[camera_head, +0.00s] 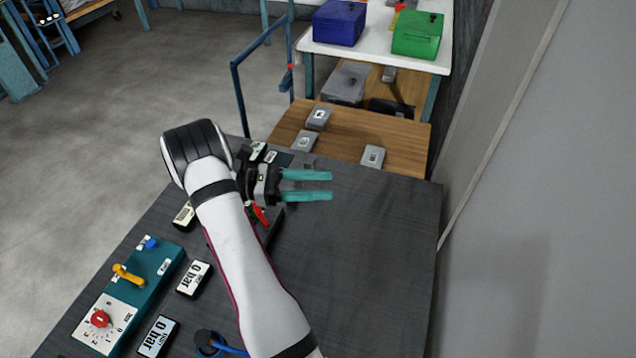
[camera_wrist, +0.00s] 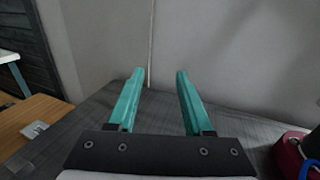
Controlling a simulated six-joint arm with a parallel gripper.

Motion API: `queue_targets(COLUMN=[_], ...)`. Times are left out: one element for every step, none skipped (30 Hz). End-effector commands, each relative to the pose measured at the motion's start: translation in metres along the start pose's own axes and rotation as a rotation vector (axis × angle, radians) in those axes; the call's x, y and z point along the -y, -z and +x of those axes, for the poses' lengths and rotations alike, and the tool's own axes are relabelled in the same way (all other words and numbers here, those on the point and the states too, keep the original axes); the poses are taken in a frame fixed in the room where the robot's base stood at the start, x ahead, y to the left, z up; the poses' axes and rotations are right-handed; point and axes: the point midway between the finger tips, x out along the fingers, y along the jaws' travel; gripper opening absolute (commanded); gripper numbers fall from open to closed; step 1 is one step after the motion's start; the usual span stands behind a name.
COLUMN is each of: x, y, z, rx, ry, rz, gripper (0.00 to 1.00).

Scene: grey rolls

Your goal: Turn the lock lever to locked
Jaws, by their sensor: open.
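My gripper (camera_head: 330,186) is open, with two teal fingers apart and nothing between them. It points right above the dark table; the wrist view also shows the empty gripper (camera_wrist: 160,75). A teal panel (camera_head: 148,286) lies at the lower left, well away from the fingers. It carries a yellow lever (camera_head: 128,274), a red knob (camera_head: 101,318) on a white dial and a blue knob (camera_head: 151,244). A red handle (camera_head: 260,214) shows just below my gripper, its base partly hidden by my arm. I cannot read which of these is the lock lever.
Gauges reading "0 bar" (camera_head: 193,279) stand beside the panel on the dark table (camera_head: 365,260). The table's right part is clear up to the grey wall (camera_head: 545,200). Behind are a wooden surface (camera_head: 345,145) with small grey boxes and blue (camera_head: 339,24) and green (camera_head: 417,38) boxes.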

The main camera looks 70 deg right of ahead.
Motion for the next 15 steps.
queue_targets(x=[0.001,0.001,0.001,0.001,0.001,0.001,0.001,0.001,0.000,-0.003,-0.007,-0.012,-0.014,-0.013,-0.009], y=[-0.001,-0.001,-0.002,-0.002,-0.001,-0.001,-0.001,-0.001,-0.001,0.002,0.005,0.013,0.019,0.025,0.032], z=[0.002,0.002,0.003,0.003,0.003,0.002,0.002,0.002,-0.002,-0.012,-0.029,-0.065,-0.097,-0.130,-0.169], rx=[0.000,0.000,0.000,0.001,0.001,0.001,0.001,0.001,-0.003,-0.015,-0.037,-0.082,-0.124,-0.168,-0.224], ry=[0.001,0.001,0.001,0.001,0.000,0.000,0.000,0.000,-0.005,-0.019,-0.042,-0.087,-0.129,-0.171,-0.225], rz=[-0.001,-0.001,-0.001,-0.001,-0.001,-0.001,-0.001,-0.001,0.000,0.004,0.007,0.008,0.006,0.000,-0.013], gripper=[0.51,0.51,0.51,0.51,0.51,0.51,0.51,0.51,0.51,0.51,0.51,0.51,0.51,0.51,0.51])
